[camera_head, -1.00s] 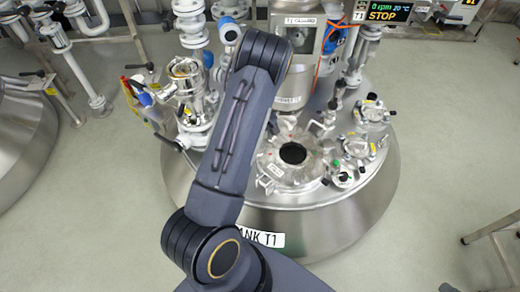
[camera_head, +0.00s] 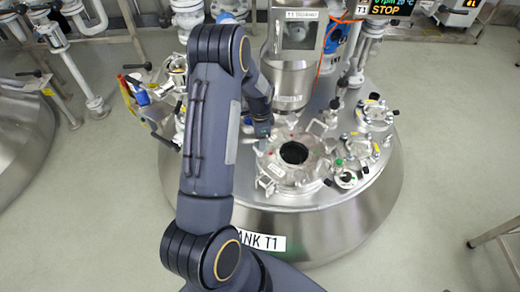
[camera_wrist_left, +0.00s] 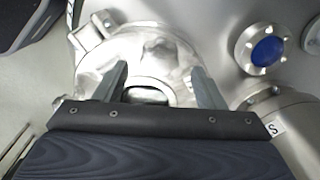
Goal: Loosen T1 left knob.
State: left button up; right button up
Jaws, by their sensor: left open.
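Tank T1 (camera_head: 300,225) is a round steel vessel with a "TANK T1" label on its front. On its top is a round manway (camera_head: 308,172) with a dark open hole and several clamp fittings around its rim. A fitting (camera_head: 265,183) sits at the manway's left front edge; I cannot tell which fitting is the left knob. My left gripper (camera_head: 262,135) points down at the manway's left back side, partly hidden by my arm. In the left wrist view the gripper (camera_wrist_left: 160,85) is open, its fingers apart over rounded shiny metal (camera_wrist_left: 140,48), with no knob clearly between them. My right gripper is not in view.
A steel column with a window box (camera_head: 297,35) rises behind the manway. Capped ports (camera_head: 375,115) and a green-topped fitting (camera_head: 343,170) stand on the right. Valves and pipes (camera_head: 180,85) crowd the left. A blue-centred flange (camera_wrist_left: 265,48) shows in the left wrist view.

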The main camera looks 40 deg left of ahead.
pick_arm(q)
jog(key=m, duration=0.5)
jog(key=shift+m, duration=0.4)
jog(key=m, duration=0.5)
jog(key=shift+r+p, duration=0.15)
jog(key=shift+p, duration=0.2)
notch_tip(320, 180, down, 6)
jog(key=b, duration=0.4)
